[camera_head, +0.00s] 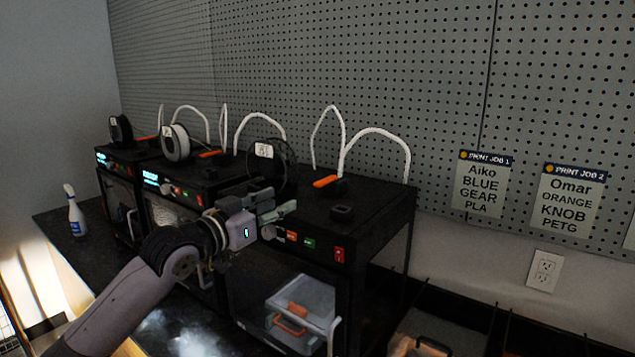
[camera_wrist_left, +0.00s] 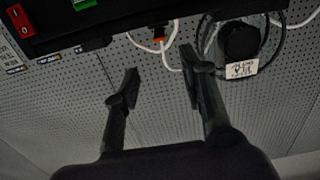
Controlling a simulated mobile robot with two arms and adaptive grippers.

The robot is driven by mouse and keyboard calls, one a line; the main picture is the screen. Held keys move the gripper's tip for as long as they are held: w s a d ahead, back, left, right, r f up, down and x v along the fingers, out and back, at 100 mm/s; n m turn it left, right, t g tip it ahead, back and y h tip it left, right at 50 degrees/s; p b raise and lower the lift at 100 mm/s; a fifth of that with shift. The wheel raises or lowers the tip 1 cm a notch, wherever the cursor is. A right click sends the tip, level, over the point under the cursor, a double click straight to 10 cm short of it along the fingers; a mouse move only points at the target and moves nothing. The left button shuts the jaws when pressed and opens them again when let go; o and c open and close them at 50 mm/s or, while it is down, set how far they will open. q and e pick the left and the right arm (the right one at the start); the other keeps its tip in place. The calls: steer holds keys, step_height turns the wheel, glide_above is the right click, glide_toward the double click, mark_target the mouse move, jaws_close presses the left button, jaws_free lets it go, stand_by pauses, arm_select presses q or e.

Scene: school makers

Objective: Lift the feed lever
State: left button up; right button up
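The nearest printer (camera_head: 372,208) is a black box with an orange lever (camera_head: 326,181) on a small black block on its top; I take this as the feed lever. An orange piece also shows beside a white tube in the left wrist view (camera_wrist_left: 162,34), where the picture is upside down. My left gripper (camera_head: 280,203) is open and empty at the printer's upper front, left of and nearer than the lever, apart from it. Its two spread fingers also show in the left wrist view (camera_wrist_left: 160,68). My right gripper is not in view.
A black spool with a white tag (camera_head: 284,165) stands on the printer, behind my left gripper. White tubes (camera_head: 378,132) arch above. More printers stand left; a spray bottle (camera_head: 75,215) stands at the far left.

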mark_target(316, 186)
arm_select(q)
steer(key=p+x, duration=0.2)
steer(key=x, duration=1.1)
steer(key=shift+d+p, duration=0.15)
steer(key=shift+p, duration=0.25)
steer(key=shift+w+d, duration=0.4)
steer(key=shift+w, duration=0.2)
steer(key=shift+c, duration=0.2)
jaws_close()
